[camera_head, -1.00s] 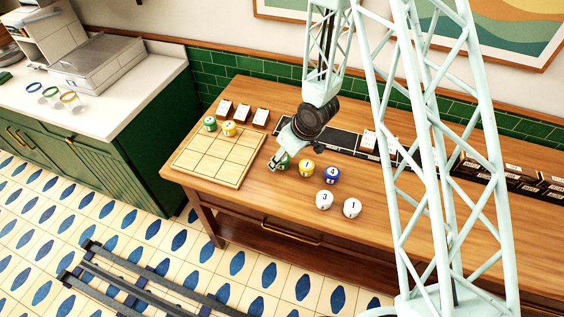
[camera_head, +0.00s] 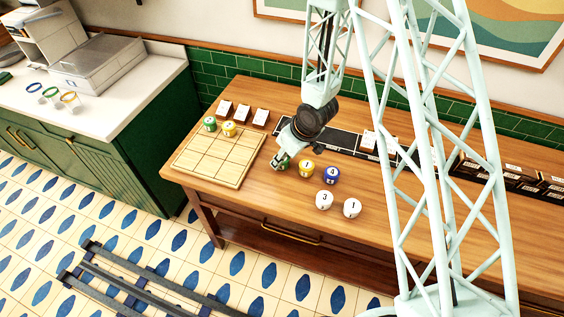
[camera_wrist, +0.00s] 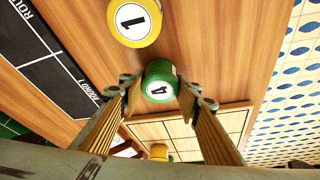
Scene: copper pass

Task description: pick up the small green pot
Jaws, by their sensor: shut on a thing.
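In the head view my gripper (camera_head: 279,163) is low at the wooden table, just right of the grid board, and mostly hides the green pot (camera_head: 285,162). I cannot tell whether the pot still touches the table.
A yellow pot (camera_head: 306,168) and a blue pot (camera_head: 332,175) stand close to the right. Two white pots (camera_head: 324,200) are nearer the front edge. The grid board (camera_head: 213,170) holds a green and a yellow pot at its back. A black strip (camera_head: 340,139) lies behind.

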